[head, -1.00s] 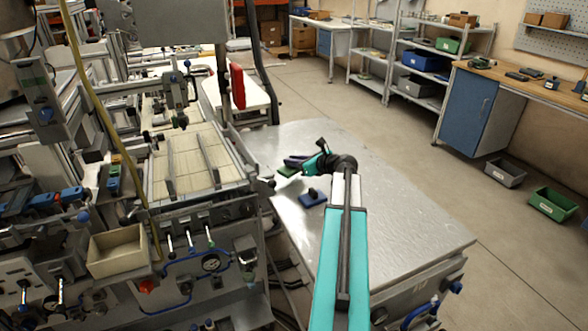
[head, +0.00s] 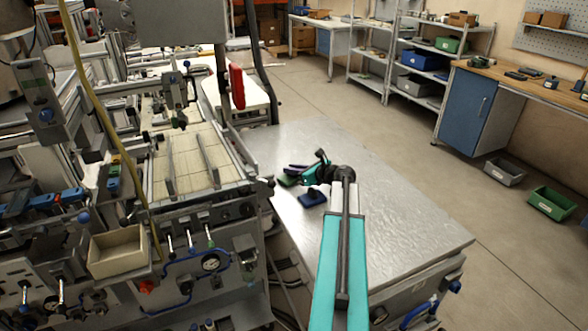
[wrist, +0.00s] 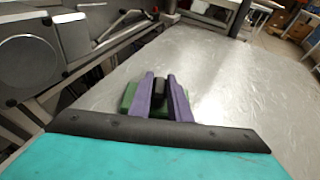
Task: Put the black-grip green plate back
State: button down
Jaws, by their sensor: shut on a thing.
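The green plate (wrist: 128,97) shows in the wrist view under and beside my gripper's fingers, with its black grip (wrist: 159,92) between them. My gripper (wrist: 160,82) has purple fingers and is shut on the black grip. In the head view the green plate (head: 287,181) is at the left part of the metal table, partly hidden by my gripper (head: 297,168). I cannot tell whether the plate touches the table top.
A blue plate with a dark grip (head: 312,199) lies on the metal table (head: 390,210) just in front of the green plate. The table's right side is clear. The machine bench (head: 200,205) stands along the table's left edge.

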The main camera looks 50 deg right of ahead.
jog(key=shift+f, duration=0.15)
jog(key=c, duration=1.6)
grip_release()
jog(key=shift+c, duration=0.2)
jog(key=shift+s+r, duration=0.1)
jog(key=shift+r, duration=0.1)
jog(key=b+v, duration=0.2)
jog(key=v, duration=1)
